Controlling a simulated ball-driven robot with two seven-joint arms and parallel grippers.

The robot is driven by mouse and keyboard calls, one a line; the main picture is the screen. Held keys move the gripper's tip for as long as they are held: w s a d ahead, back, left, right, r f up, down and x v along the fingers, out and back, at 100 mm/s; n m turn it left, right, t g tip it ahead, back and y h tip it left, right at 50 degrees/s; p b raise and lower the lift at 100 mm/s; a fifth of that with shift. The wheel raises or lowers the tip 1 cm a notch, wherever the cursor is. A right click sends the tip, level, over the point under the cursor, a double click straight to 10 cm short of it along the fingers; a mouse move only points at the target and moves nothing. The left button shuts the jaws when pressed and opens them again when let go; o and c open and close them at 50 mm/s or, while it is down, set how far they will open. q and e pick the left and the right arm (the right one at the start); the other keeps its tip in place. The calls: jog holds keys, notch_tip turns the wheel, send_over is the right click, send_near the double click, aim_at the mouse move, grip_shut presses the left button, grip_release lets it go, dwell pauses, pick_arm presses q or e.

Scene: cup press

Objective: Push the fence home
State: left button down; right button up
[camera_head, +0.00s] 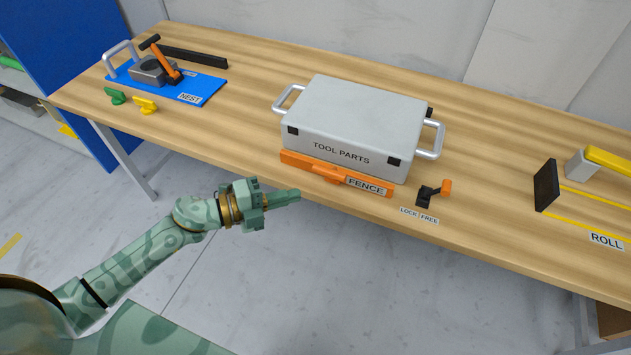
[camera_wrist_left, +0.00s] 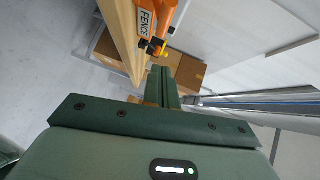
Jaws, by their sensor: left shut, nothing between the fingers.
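The orange fence (camera_head: 312,168), labelled FENCE, lies along the table's front edge, just in front of the grey TOOL PARTS case (camera_head: 352,115). I cannot tell whether the fence touches the case. The fence also shows at the top of the left wrist view (camera_wrist_left: 180,15). My left gripper (camera_head: 298,194) is shut and empty, off the front edge of the table, a little in front of the fence and apart from it. Its shut fingers show in the left wrist view (camera_wrist_left: 163,85). A small black lever with an orange end (camera_head: 432,193) stands right of the fence, by LOCK and FREE labels. My right gripper is out of view.
The table (camera_head: 250,80) is bare between the case and the blue NEST mat (camera_head: 205,92) at the left. The case has metal handles at both ends. A cardboard box (camera_wrist_left: 190,72) stands below.

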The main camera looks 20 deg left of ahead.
aim_at(332, 176)
pick_arm(q)
jog(key=w+d, duration=0.1)
jog(key=w, duration=0.1)
jog(key=w+d+f+b, duration=0.1)
jog(key=w, duration=0.1)
jog(key=w+d+b, duration=0.1)
jog(key=w, duration=0.1)
jog(key=shift+w+d+f, duration=0.15)
jog(key=shift+d+f, duration=0.1)
jog(key=shift+f, duration=0.05)
jog(key=shift+w, duration=0.5)
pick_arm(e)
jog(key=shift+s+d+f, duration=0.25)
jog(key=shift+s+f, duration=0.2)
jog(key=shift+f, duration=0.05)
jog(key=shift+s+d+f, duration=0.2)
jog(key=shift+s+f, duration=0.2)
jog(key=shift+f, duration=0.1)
